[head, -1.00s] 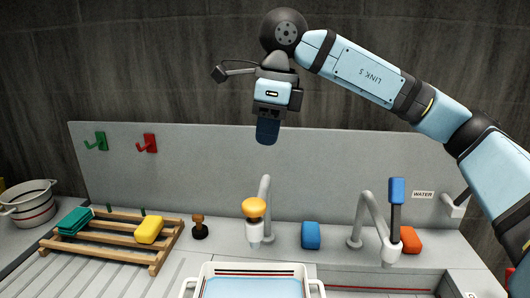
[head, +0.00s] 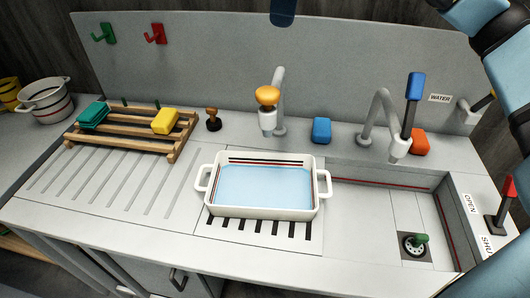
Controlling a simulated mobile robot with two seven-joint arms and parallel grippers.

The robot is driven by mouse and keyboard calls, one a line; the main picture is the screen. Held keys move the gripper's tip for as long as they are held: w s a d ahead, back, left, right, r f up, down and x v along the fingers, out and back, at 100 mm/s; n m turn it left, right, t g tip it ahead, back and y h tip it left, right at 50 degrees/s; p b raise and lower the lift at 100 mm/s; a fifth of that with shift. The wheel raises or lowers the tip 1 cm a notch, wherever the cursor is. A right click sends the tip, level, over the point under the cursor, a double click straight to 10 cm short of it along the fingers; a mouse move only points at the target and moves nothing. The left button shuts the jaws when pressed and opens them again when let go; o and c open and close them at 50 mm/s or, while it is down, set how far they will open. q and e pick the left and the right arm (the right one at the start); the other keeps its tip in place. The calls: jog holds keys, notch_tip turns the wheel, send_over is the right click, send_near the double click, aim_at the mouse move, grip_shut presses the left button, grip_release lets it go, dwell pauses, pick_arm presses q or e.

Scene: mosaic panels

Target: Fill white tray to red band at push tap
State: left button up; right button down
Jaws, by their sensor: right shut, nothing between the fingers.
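The white tray (head: 263,212) with two side handles stands on the slotted grate under the push tap. Pale blue water (head: 262,186) covers its floor. A red band (head: 270,164) and a dark line show on its far inner wall, above the water's edge there. The push tap (head: 267,122) has an orange-yellow knob (head: 267,95) on top; I see no stream from its spout. My right gripper (head: 283,12) shows only as dark shut fingertips at the top edge, in front of the back panel and apart from the tap. My left gripper is out of view.
A lever tap with a blue handle (head: 414,86) stands over the empty sink (head: 380,205) on the right. A blue sponge (head: 321,130), an orange sponge (head: 420,141) and a stamp-like brown object (head: 213,119) stand behind. A wooden rack (head: 140,142) and striped pot (head: 46,103) are left.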

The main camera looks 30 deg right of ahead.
jog(key=a+r+p, duration=0.1)
jog(key=h+p, duration=0.1)
jog(key=p, duration=0.1)
send_near(268, 91)
jog(key=shift+t, duration=0.3)
jog(key=f, duration=0.7)
jog(key=shift+w, duration=0.3)
jog(key=shift+f, duration=0.25)
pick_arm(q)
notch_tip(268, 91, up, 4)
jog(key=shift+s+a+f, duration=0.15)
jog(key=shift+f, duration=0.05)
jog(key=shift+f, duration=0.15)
pick_arm(e)
jog(key=shift+f, duration=0.15)
